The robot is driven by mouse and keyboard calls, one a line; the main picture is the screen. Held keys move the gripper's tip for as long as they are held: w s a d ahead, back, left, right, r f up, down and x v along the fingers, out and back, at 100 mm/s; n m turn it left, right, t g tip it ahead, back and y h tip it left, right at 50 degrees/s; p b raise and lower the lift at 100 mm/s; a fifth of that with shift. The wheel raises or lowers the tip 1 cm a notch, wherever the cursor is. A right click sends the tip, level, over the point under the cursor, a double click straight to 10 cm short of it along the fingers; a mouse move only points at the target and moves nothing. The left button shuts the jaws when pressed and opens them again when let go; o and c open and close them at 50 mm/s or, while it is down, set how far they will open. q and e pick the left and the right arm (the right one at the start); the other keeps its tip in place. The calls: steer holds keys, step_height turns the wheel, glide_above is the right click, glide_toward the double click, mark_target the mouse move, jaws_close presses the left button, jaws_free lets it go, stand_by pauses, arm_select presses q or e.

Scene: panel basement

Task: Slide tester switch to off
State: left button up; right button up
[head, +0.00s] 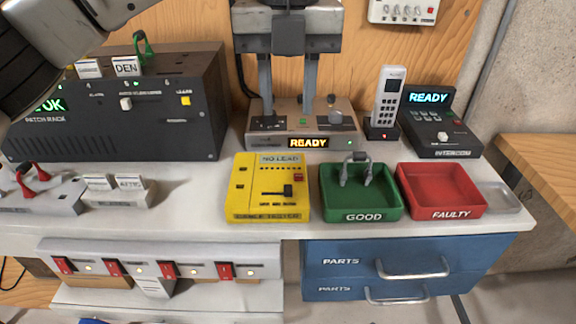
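The yellow cable tester (247,200) lies on the white bench, left of the green tray. Its display reads NO LEAD. Its black slide switch (288,191) sits toward the right end of a short slot. The small labels under the slot are too small to read. My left gripper (288,94) hangs behind and above the tester, in front of a grey unit. Its two grey fingers point down, wide apart, with nothing visible between them. It is clear of the tester. My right gripper is not in view.
The red FAULTY tray (468,213) looks empty. A grey READY unit (345,142), a handset (388,95) and an intercom (440,125) stand behind. A dark patch rack (170,135) stands at left.

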mark_target(288, 187)
arm_select(q)
step_height(288, 187, down, 14)
steer(key=shift+s+r+p, duration=0.15)
steer(key=shift+p, duration=0.6)
